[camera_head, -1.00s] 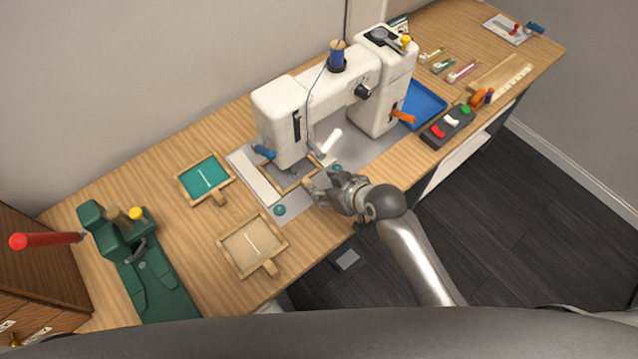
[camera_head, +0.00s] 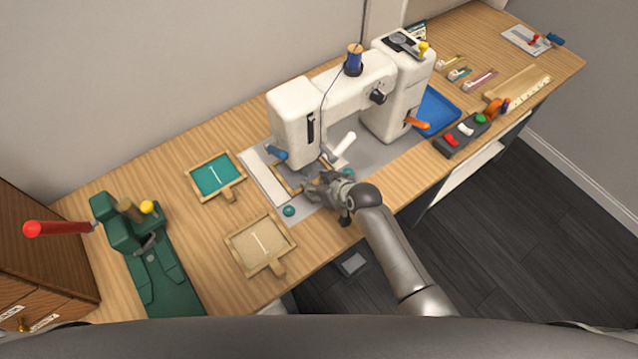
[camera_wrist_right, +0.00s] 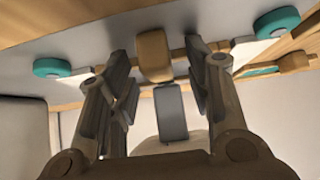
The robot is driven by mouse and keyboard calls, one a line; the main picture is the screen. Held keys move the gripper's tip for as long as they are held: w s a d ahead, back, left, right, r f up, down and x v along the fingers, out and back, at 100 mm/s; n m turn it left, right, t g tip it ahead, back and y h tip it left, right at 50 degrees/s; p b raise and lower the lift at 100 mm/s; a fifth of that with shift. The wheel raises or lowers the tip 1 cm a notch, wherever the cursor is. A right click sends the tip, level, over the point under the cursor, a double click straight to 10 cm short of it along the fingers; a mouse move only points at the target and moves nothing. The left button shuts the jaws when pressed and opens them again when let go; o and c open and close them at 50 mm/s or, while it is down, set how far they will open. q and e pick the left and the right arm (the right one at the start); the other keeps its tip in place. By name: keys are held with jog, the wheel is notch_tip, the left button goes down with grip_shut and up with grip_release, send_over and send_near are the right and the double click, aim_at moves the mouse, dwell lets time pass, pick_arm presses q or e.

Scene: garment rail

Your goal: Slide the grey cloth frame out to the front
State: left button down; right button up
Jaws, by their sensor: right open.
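The grey cloth frame is a wooden frame (camera_head: 286,183) under the needle end of the white sewing machine (camera_head: 296,120). Its left and front edges show in the head view, and the machine and my gripper hide much of the rest, including most of the cloth. In the right wrist view its wooden handle (camera_wrist_right: 153,55) stands between my fingers, with a gap visible at each side. My right gripper (camera_head: 322,185) is open at the front of the frame; its two fingers also show in the right wrist view (camera_wrist_right: 158,85). My left gripper is not in view.
A teal-cloth frame (camera_head: 213,176) and a beige-cloth frame (camera_head: 260,245) lie on the wooden table left of the machine. A teal knob (camera_head: 289,211) sits near my gripper. A green press (camera_head: 150,255) stands at left, a blue tray (camera_head: 437,109) and switch box (camera_head: 466,135) at right.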

jog(key=shift+c, duration=0.3)
grip_shut()
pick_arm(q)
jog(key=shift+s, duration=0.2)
pick_arm(e)
jog(key=shift+s, duration=0.1)
